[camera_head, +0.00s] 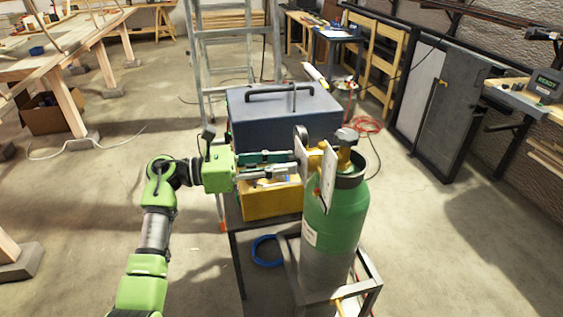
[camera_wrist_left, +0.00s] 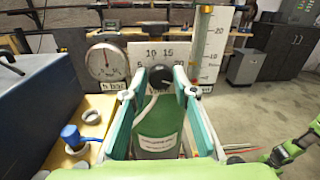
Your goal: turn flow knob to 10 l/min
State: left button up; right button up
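The green gas cylinder (camera_head: 335,225) stands upright in a metal frame, with a brass valve and white panels at its top. In the left wrist view, the dark round flow knob (camera_wrist_left: 160,77) sits in front of a white scale plate (camera_wrist_left: 140,52) marked 10 and 15 near its top. The knob's pointer direction is too small to tell. My left gripper (camera_head: 298,164) reaches in from the left at the panels. In the wrist view its two fingers (camera_wrist_left: 158,85) are apart, one on each side of the knob; contact is not clear.
A round pressure gauge (camera_wrist_left: 107,62) and an upright flow tube (camera_wrist_left: 203,45) flank the scale plate. A blue toolbox (camera_head: 285,112) and a yellow bin (camera_head: 270,203) stand close beside the cylinder. A ladder (camera_head: 235,50) stands behind. Floor at right is clear.

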pick_arm(q)
jog(key=c, duration=0.4)
jog(key=shift+c, duration=0.2)
jog(key=shift+s+f+n+t+p, duration=0.1)
jog(key=shift+n+t+p, duration=0.35)
jog(key=shift+n+p, duration=3)
jog(key=shift+s+f+n+t+p, duration=0.1)
jog(key=shift+n+t+p, duration=0.5)
jog(key=shift+n, duration=5.4)
jog(key=shift+n+t+p, duration=0.25)
jog(key=shift+n+p, duration=2)
jog(key=shift+n, duration=2.5)
